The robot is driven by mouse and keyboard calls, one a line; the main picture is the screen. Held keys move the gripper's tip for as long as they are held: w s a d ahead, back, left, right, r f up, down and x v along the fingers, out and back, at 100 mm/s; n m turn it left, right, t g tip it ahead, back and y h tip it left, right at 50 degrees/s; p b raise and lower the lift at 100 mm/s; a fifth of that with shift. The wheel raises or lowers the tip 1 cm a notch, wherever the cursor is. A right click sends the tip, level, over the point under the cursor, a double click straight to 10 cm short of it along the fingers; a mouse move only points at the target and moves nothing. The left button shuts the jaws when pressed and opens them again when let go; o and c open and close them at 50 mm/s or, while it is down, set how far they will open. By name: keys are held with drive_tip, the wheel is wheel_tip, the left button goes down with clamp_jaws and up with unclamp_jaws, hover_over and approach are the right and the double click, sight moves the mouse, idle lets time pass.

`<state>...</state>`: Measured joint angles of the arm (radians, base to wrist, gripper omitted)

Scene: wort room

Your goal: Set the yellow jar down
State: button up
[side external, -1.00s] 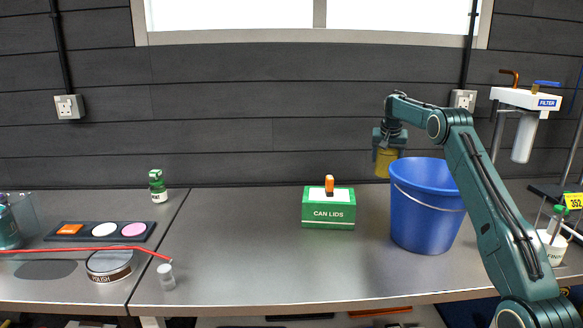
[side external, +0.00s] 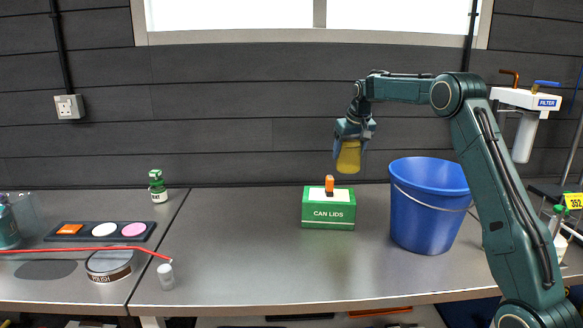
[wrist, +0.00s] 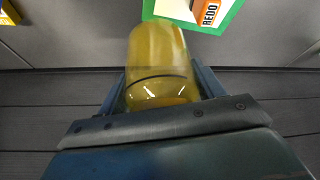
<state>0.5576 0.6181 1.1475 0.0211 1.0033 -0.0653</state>
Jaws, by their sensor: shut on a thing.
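The yellow jar (side external: 348,160) is held in my gripper (side external: 348,148), up in the air in the side view. It hangs slightly tilted, above and behind the right part of the green can lids box. In the wrist view the jar (wrist: 160,65) fills the middle, see-through yellow with a dark curved line around it. The jaws of my gripper (wrist: 163,90) are shut on it, one on each side. The jar's upper end is hidden by the gripper in the side view.
The green can lids box (side external: 328,212), with an orange item on top, stands below the jar. A blue bucket (side external: 422,225) stands to its right. The bench (side external: 240,250) left of the box is clear. Farther left are a polish tin (side external: 109,266) and a red stick (side external: 80,249).

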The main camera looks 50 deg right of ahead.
drive_tip(key=s+a+r+n+y, duration=0.1)
drive_tip(key=s+a+n, duration=0.1)
drive_tip(key=a, duration=0.8)
drive_tip(key=s+a+r+n+y, duration=0.2)
drive_tip(key=a+n, duration=0.3)
drive_tip(key=a, duration=0.4)
drive_tip(key=s+a+r+n+y, duration=0.1)
drive_tip(key=s+a+r+n, duration=0.1)
drive_tip(key=a, duration=0.8)
drive_tip(key=shift+s+a+n+t, duration=0.3)
drive_tip(key=shift+s+n+t, duration=0.15)
drive_tip(key=shift+n, duration=0.65)
drive_tip(key=shift+f, duration=0.15)
wheel_tip(320, 180, down, 20)
drive_tip(key=shift+r, duration=0.1)
drive_tip(key=o, duration=1.1)
